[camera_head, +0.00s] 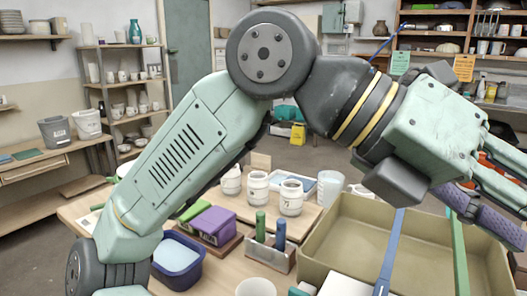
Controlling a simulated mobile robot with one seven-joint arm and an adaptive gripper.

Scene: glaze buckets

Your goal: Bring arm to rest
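My arm spans the frame from the lower left, bends at the top and reaches to the right. My gripper (505,175) is at the right edge, in the air above the right side of a large tan tray (345,225). Its pale green fingers point right and slightly down. The fingertips are at or past the frame edge, so I cannot tell whether it is open or shut. A purple textured object (488,213) shows just below the fingers; I cannot tell whether they touch.
On the table are white jars (257,188), a purple block (212,225), a blue tub (177,258) and a holder with green and blue handles (268,255). A blue strip (391,250) and a green strip (459,255) cross the tray. Grey and white buckets (55,131) stand on a left bench.

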